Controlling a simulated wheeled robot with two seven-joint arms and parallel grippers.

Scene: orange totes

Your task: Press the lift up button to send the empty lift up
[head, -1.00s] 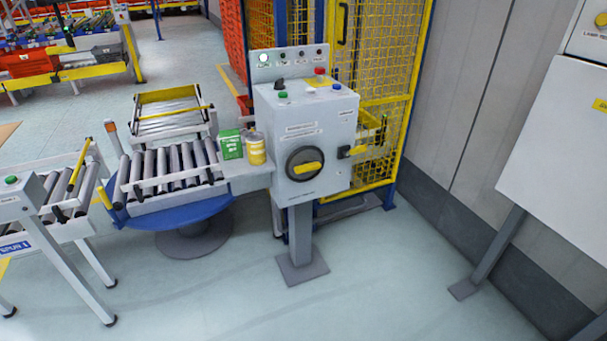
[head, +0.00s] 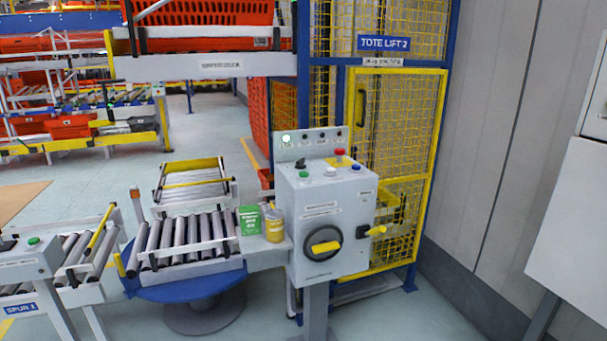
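A grey control box (head: 325,215) stands on a post in the middle of the head view. Its sloped top carries a green button (head: 304,174), a red button (head: 339,152), a blue button (head: 356,167) and a dark switch (head: 300,163). Their labels are too small to read. A lamp (head: 286,139) on the back panel glows whitish green. A black rotary switch with a yellow handle (head: 326,247) is on the front. Behind it is the yellow mesh cage of the lift (head: 395,130), with a sign reading "TOTE LIFT 2" (head: 384,43). Neither gripper is in view.
A roller conveyor (head: 185,240) on a blue round base stands left of the box. A green box (head: 249,220) and a yellow can (head: 274,226) sit beside it. A conveyor marked "SPUR 1" (head: 22,309) is at lower left. A white cabinet (head: 570,220) stands at right.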

